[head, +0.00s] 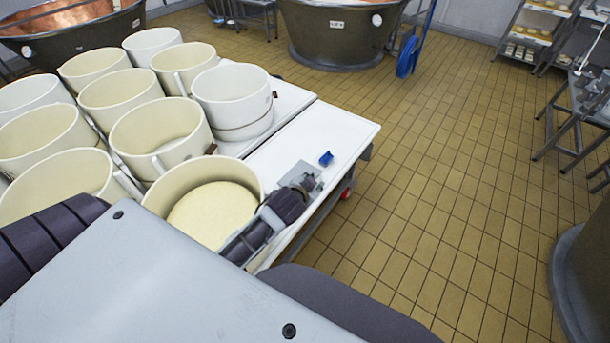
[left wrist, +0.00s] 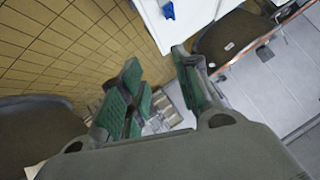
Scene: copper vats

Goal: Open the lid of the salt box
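I cannot pick out the salt box or its lid for certain. A small blue object (head: 326,158) lies on the white table (head: 340,132) and also shows at the top of the left wrist view (left wrist: 167,10). A flat grey piece (head: 299,172) lies just beyond my left gripper (head: 308,185); whether it belongs to the box is unclear. My left gripper is over the table's right edge, beside a cream tub. In the left wrist view its green-padded fingers (left wrist: 162,88) are spread apart with nothing visibly held. The blue object is apart from them. My right gripper is not in view.
Several cream tubs (head: 165,135) crowd the table's left side; the nearest (head: 207,190) has a pale round mass inside. Copper-lined vats (head: 340,35) stand beyond. Tiled floor (head: 440,190) is clear to the right, with metal racks (head: 535,30) at the back right.

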